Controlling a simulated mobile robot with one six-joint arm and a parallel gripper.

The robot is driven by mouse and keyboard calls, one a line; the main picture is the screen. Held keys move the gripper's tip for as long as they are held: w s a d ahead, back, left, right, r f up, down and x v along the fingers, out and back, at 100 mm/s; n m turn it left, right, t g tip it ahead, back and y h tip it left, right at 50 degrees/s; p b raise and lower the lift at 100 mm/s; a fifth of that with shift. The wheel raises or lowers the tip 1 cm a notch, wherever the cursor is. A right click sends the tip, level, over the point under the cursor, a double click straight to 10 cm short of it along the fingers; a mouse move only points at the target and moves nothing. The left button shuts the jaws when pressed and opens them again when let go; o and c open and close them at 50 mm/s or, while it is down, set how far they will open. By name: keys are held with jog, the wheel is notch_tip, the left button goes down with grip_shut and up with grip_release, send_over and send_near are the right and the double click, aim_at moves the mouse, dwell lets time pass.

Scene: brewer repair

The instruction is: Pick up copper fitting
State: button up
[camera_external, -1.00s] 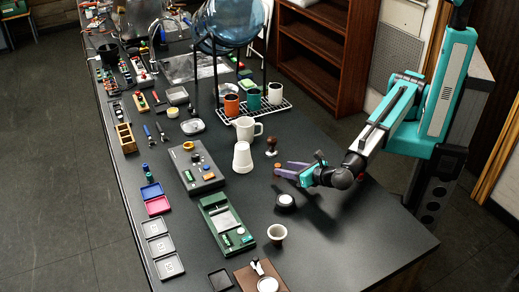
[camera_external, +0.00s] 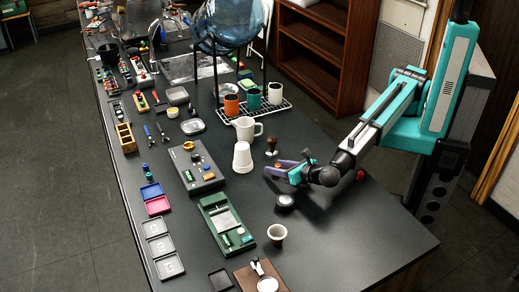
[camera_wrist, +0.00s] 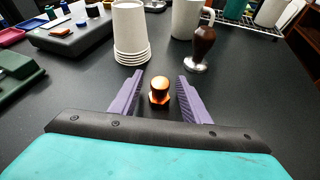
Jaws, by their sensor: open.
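The copper fitting (camera_wrist: 159,92) is a small, shiny orange-brown piece standing on the dark table. In the wrist view it sits between the two purple fingers of my gripper (camera_wrist: 160,95), near their tips, with a gap on each side. In the external view my gripper (camera_external: 277,171) is low over the table, right of the white cup stack, and the copper fitting (camera_external: 279,166) shows only as a small orange spot by the fingers. My gripper is open and holds nothing.
A white cup stack (camera_wrist: 130,32) and a tamper with a wooden handle (camera_wrist: 201,46) stand just beyond the fingers. A white pitcher (camera_external: 245,128) is behind. A round black-and-white item (camera_external: 285,201) lies in front of my gripper. The table's right front area is clear.

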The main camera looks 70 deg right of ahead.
aim_at(278, 165)
dwell(0.3)
grip_shut()
jog(key=shift+r, duration=0.2)
jog(key=shift+r+b, duration=0.9)
jog(key=shift+r, duration=0.65)
jog(key=s+d+b, duration=0.1)
jog(key=s+d, duration=0.2)
jog(key=s+d+b, duration=0.1)
jog(key=s+d, duration=0.2)
jog(key=s+d+r+b, duration=0.1)
jog(key=s+d, duration=0.2)
jog(key=shift+s+d, duration=0.1)
jog(key=shift+s, duration=0.1)
jog(key=shift+s+d+r, duration=0.1)
jog(key=shift+s+r, duration=0.05)
jog(key=shift+r, duration=0.1)
jog(key=shift+p, duration=0.8)
jog(key=shift+s+d+r+p, duration=0.1)
jog(key=shift+s+r+p, duration=0.1)
jog(key=shift+p, duration=0.95)
jog(key=s+p, duration=0.1)
jog(key=p, duration=0.4)
jog(key=shift+d, duration=0.4)
